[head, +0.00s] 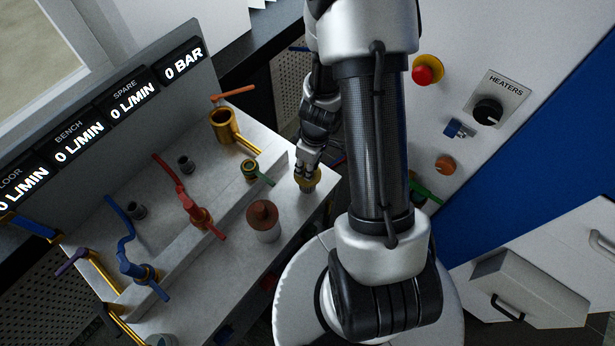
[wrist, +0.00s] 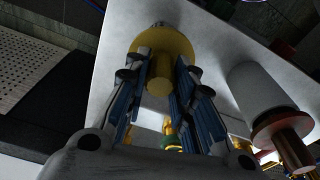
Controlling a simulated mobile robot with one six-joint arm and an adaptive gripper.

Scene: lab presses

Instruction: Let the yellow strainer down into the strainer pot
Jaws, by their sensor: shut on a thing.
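The yellow strainer (head: 313,181) hangs below my gripper (head: 307,170) at the right edge of the bench top, with a greyish lower part under its yellow top. In the wrist view its round yellow disc and knob (wrist: 159,74) show between the two fingers of my gripper (wrist: 160,82), which are shut on the knob. An open brass pot (head: 222,124), which looks like the strainer pot, stands at the back of the bench, left of and beyond my gripper. Its dark mouth faces up and looks empty. The strainer is well apart from it.
A white cylinder with a red-brown top (head: 263,221) stands on the bench (head: 235,270) near my gripper. A green-handled valve (head: 252,169) lies between the strainer and the brass pot. Red (head: 194,205) and blue (head: 135,262) valves stand left. An orange handle (head: 232,93) sits behind the pot.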

